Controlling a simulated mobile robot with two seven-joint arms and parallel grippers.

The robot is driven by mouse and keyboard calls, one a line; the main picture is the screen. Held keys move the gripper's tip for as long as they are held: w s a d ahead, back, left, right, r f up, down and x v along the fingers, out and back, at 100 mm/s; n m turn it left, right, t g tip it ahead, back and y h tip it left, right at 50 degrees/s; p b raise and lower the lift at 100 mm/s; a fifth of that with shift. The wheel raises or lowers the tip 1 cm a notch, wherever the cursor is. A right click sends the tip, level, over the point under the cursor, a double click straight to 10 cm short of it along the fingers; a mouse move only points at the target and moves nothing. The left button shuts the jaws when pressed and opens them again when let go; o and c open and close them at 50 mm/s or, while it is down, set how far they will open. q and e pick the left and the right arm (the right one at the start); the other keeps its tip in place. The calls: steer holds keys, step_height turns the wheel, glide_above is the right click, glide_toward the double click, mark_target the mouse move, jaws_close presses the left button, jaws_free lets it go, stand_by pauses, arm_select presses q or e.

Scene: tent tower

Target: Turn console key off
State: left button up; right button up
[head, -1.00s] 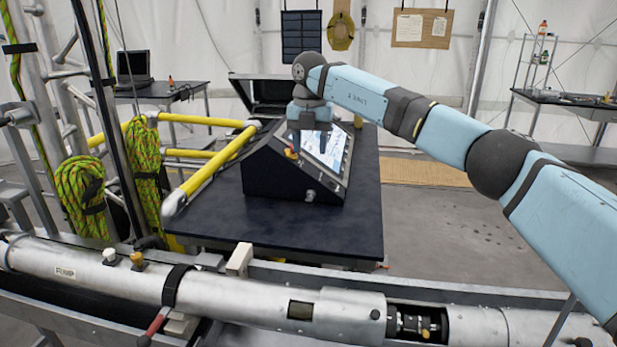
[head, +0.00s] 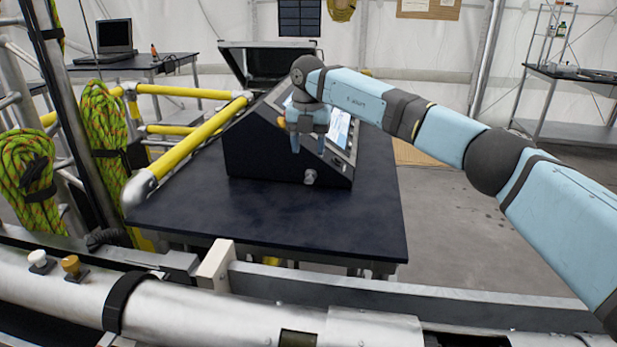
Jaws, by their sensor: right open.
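The console (head: 262,160) is a black wedge-shaped box with a lit screen (head: 338,128), standing on the dark table. A small silver fitting (head: 310,177), which looks like the key switch, sits low on its front face. It is too small to tell which way it is turned. My right gripper (head: 307,146) points down in front of the console, above the silver fitting and apart from it. Its fingers are open with nothing between them, and they hide part of the screen and front panel. My left gripper is not in view.
The dark table top (head: 270,215) is clear in front of the console. A yellow rail (head: 190,140) runs along its left side. A metal pipe (head: 190,300) crosses the foreground. An open black case (head: 270,62) is behind the console. An orange knob (head: 281,122) is beside the gripper.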

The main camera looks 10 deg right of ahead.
mark_target(308, 181)
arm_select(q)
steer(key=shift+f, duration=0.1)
arm_select(e)
step_height(308, 181, down, 8)
steer(key=shift+f, duration=0.15)
